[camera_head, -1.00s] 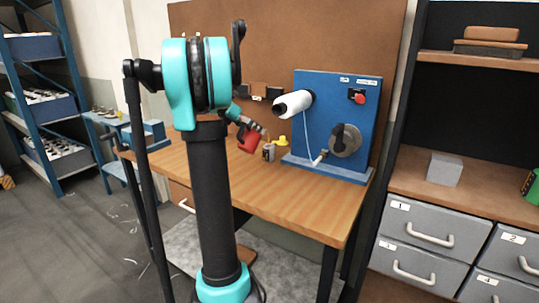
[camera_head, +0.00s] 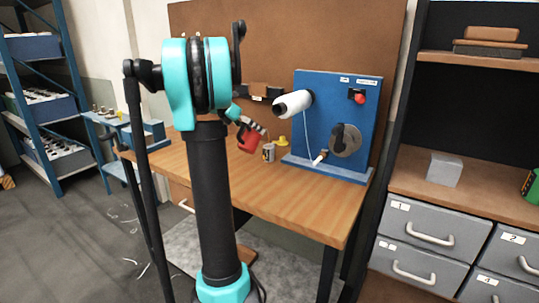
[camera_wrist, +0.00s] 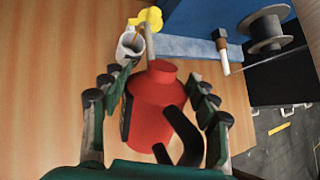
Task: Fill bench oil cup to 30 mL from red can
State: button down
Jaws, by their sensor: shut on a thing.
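The red can (camera_wrist: 155,105) is held between the two fingers of my gripper (camera_wrist: 158,112), seen in the wrist view. Its dark handle is nearest the wrist and its thin spout points away, toward the cup. The can (camera_head: 248,142) is tilted above the bench in the head view. The small pale oil cup (camera_wrist: 130,46) stands on the bench beside the spout; it also shows in the head view (camera_head: 268,153). The spout end is over or just beside the cup rim; I cannot tell which. The oil level and any cup markings are too small to read.
A yellow object (camera_head: 283,141) stands just behind the cup. The blue loom panel (camera_head: 335,115) with a white yarn cone (camera_head: 293,104) is to the right. The front of the wooden bench (camera_head: 285,195) is clear. Grey drawers (camera_head: 425,225) stand further right.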

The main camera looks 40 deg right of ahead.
aim_at(250, 143)
jog(key=shift+s+a+f+h, duration=0.15)
jog(key=shift+a+f+h, duration=0.1)
jog(key=shift+f+h, duration=0.5)
jog(key=shift+r, duration=0.1)
dwell(0.7)
jog(key=shift+s+a+f+m+h, duration=0.1)
jog(key=shift+a+f+m+h, duration=0.15)
jog(key=shift+f+h, duration=0.5)
jog(key=shift+a+f+m+h, duration=0.15)
jog(key=shift+f+m+h, duration=0.2)
jog(key=shift+f+h, duration=0.35)
jog(key=shift+d+f+m+h, duration=0.1)
jog(key=shift+f+m+h, duration=0.4)
jog(key=shift+f+h, duration=1.3)
jog(key=shift+s+a+r, duration=0.6)
jog(key=shift+r, duration=0.2)
jog(key=shift+s+a+r, duration=0.55)
jog(key=shift+a+r, duration=0.05)
jog(key=shift+r, duration=0.15)
jog(key=shift+s+a+r, duration=0.6)
jog(key=shift+r, duration=0.2)
